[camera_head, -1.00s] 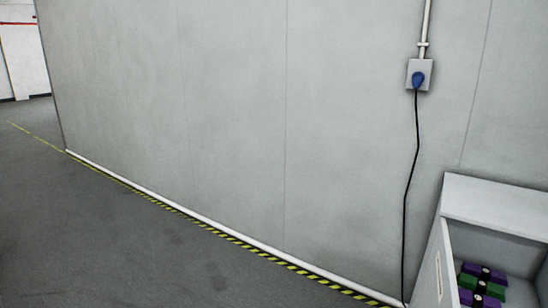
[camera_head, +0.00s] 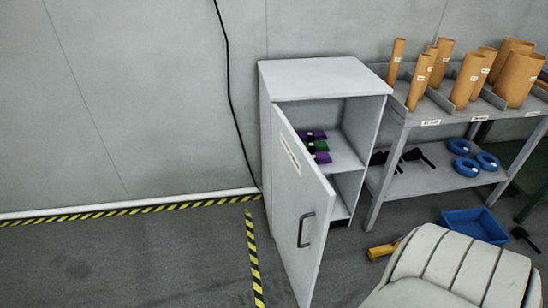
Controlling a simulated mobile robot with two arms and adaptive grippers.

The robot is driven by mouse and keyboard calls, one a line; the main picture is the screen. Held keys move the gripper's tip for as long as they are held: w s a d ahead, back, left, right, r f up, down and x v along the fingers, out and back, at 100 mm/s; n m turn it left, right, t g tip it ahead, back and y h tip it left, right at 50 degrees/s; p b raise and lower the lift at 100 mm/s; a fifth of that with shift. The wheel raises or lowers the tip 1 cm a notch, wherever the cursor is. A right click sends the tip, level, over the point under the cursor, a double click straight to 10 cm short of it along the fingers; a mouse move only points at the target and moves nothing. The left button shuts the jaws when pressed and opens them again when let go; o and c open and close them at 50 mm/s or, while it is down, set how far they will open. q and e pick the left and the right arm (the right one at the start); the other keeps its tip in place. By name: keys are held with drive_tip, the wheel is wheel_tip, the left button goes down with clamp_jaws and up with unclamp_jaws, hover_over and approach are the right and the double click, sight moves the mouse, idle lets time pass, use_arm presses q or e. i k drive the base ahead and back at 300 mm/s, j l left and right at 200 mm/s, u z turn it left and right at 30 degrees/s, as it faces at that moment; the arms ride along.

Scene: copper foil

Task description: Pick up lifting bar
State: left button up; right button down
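I cannot make out for certain which thing is the lifting bar. A short yellow object (camera_head: 382,250) lies on the floor by the bench, partly hidden by a pale ribbed shape. Dark tools with handles (camera_head: 418,158) lie on the bench's lower shelf, too small to identify. Another dark tool (camera_head: 524,238) lies on the floor at the far right. Neither of my grippers is in view.
A grey cabinet (camera_head: 325,78) stands with its door (camera_head: 300,200) open, purple and green items (camera_head: 314,145) inside. Cardboard tubes (camera_head: 468,80) stand on the bench, blue rings (camera_head: 468,166) below. A blue tray (camera_head: 474,224) and ribbed, seat-like object (camera_head: 455,262) are lower right. Floor at left is clear.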

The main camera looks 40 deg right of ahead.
sight(372, 252)
drive_tip(key=i+j+z, duration=0.15)
drive_tip(key=z, duration=2.55)
drive_tip(key=i+l+u, duration=0.35)
drive_tip(key=i+l, duration=0.25)
drive_tip(key=i, duration=0.1)
